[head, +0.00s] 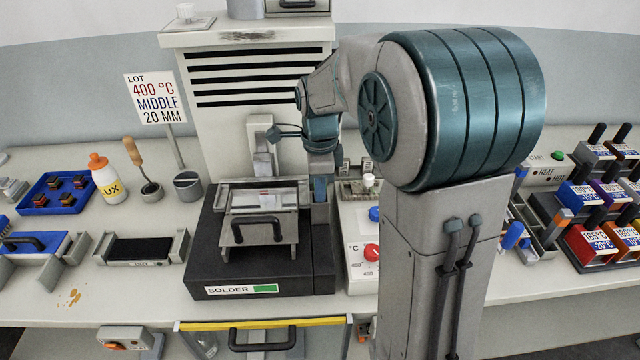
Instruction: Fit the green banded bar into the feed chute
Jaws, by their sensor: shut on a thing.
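My gripper (320,188) is at the end of my arm, low over the right part of the black solder machine (212,262). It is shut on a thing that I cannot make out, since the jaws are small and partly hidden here. I cannot pick out the green banded bar for sure anywhere in view. The feed chute cannot be told apart with certainty either. A grey metal cover (258,200) with a black handle stands on the solder machine, just left of my gripper.
A vented cabinet (260,85) rises behind the machine. A panel with a red knob (371,252) is close on its right. A black-topped block (140,249), a glue bottle (104,182) and a blue tray (38,202) are left. Coloured, black-handled blocks (590,243) fill the right end.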

